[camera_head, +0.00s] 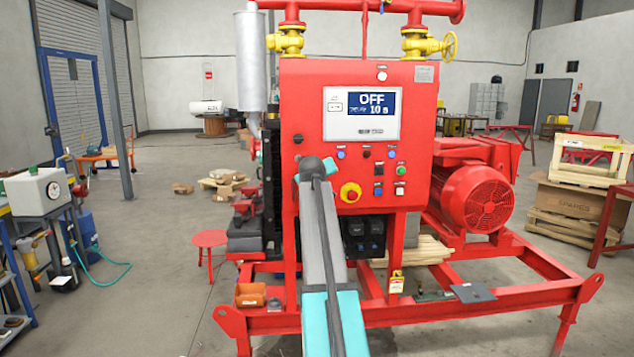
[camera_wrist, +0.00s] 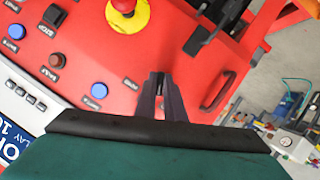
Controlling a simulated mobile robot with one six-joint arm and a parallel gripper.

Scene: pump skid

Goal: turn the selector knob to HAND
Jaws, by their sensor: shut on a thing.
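The red control panel (camera_head: 310,100) stands ahead, and its display (camera_head: 362,114) reads OFF and 10 s. My gripper (camera_wrist: 160,78) shows in the wrist view, its two dark fingers closed together at the panel face. The selector knob is mostly hidden between the fingertips; its pointer direction cannot be read. The small lettering beside the fingers is too tilted and small to read surely. In the head view my own arm covers the knob and the gripper.
A red emergency stop button on a yellow collar (camera_head: 350,192) is close by, also in the wrist view (camera_wrist: 127,12). Blue (camera_wrist: 99,90) and red (camera_wrist: 57,61) buttons are near the fingers. A dark handle (camera_wrist: 219,92) is beside them. A red motor (camera_head: 478,198) stands right.

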